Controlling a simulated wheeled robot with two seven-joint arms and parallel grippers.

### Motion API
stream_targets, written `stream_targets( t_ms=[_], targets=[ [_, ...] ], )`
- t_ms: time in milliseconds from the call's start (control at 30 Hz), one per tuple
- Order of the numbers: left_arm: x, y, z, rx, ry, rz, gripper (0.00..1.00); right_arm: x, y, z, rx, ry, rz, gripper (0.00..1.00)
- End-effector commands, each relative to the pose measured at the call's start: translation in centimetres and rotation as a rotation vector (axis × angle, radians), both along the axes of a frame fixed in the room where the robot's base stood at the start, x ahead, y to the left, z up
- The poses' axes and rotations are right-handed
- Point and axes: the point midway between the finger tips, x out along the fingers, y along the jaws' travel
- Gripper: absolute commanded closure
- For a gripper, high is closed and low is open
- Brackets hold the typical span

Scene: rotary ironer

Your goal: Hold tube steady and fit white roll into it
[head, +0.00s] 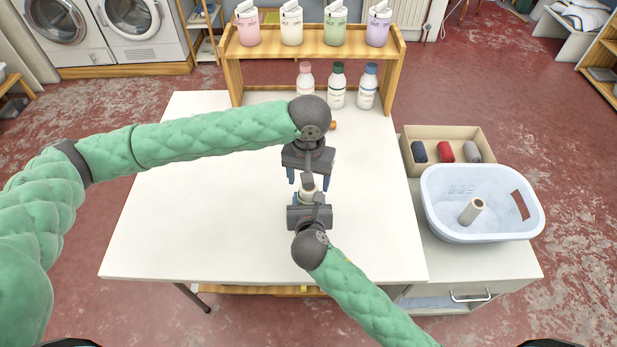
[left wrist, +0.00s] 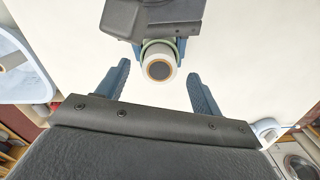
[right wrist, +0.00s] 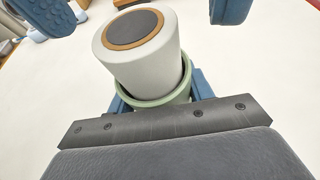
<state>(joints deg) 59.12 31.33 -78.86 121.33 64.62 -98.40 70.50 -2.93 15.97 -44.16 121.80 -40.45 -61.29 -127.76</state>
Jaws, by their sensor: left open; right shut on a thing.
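The white roll (right wrist: 143,50) has a brown ring and a dark end face. Its lower end sits inside the rim of the pale green tube (right wrist: 165,99), and it looks slightly tilted, with a gap at the rim's right side. How deep it sits is hidden. My right gripper (head: 309,199) is shut on the tube above the table. My left gripper (head: 309,181) is open, its blue fingers apart on either side of the roll and not touching it. The left wrist view shows the roll's end (left wrist: 159,71) between and beyond the open fingertips.
Bottles (head: 337,88) and a wooden shelf (head: 312,50) stand at the back. The white table (head: 200,220) is clear at left.

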Motion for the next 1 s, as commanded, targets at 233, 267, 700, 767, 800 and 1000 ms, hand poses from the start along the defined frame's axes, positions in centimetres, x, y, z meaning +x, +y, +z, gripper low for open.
stream_targets(
  t_ms=[233,267,700,767,800,1000],
  targets=[
    [0.0,0.0,0.9,0.0,-0.001,0.0,0.34,0.0,0.0,0.0,0.0,0.0,0.0,0.76],
    [0.0,0.0,1.2,-0.001,-0.002,0.0,0.34,0.0,0.0,0.0,0.0,0.0,0.0,0.76],
    [0.0,0.0,6.3,-0.001,-0.001,-0.001,0.34,0.0,0.0,0.0,0.0,0.0,0.0,0.76],
    [0.0,0.0,6.7,-0.001,-0.001,-0.001,0.34,0.0,0.0,0.0,0.0,0.0,0.0,0.76],
    [0.0,0.0,6.9,0.0,0.0,-0.001,0.34,0.0,0.0,0.0,0.0,0.0,0.0,0.76],
    [0.0,0.0,7.0,0.0,0.0,0.0,0.34,0.0,0.0,0.0,0.0,0.0,0.0,0.76]
  ],
)
